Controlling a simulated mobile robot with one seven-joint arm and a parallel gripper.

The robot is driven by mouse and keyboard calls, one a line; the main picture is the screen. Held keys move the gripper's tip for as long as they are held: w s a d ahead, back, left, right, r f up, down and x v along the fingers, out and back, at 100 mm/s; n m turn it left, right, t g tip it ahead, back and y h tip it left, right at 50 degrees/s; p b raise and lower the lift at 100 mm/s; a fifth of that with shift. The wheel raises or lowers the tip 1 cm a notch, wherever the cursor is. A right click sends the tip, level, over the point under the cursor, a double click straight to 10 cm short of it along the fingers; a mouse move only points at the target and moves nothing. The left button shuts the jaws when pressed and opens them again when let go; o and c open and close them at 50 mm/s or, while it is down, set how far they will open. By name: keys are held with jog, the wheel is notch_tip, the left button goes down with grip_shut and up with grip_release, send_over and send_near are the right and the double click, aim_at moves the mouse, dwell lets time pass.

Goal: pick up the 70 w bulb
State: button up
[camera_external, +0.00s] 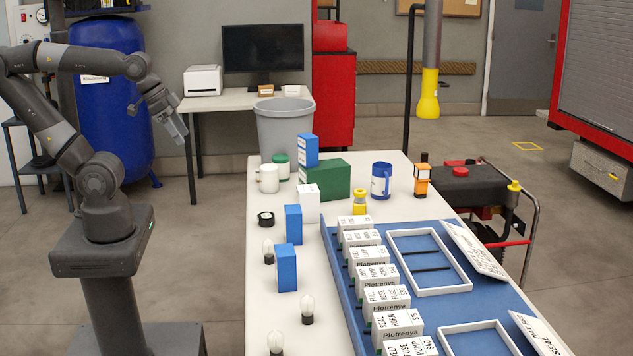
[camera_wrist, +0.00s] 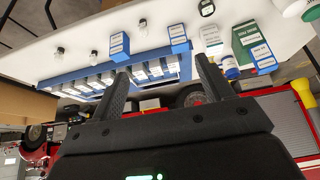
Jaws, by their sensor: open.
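Three clear bulbs with dark bases stand upright along the left side of the white table: a far bulb (camera_external: 268,252), a middle bulb (camera_external: 307,309) and a near bulb (camera_external: 275,342). Small bulbs (camera_wrist: 143,27) also show in the wrist view, toward the upper left. No wattage is readable, so I cannot tell which is the 70 w bulb. My gripper (camera_external: 178,130) is open and empty, raised left of the table and well apart from the bulbs. Its two fingers (camera_wrist: 163,88) spread apart in the wrist view.
Blue boxes (camera_external: 287,267) stand close to the bulbs. A blue tray (camera_external: 455,300) with several white boxes fills the table's right side. A white box (camera_external: 308,203), green box (camera_external: 325,180) and mugs stand farther back. A grey bin (camera_external: 285,125) is behind the table.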

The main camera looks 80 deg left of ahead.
jog(key=c, duration=0.3)
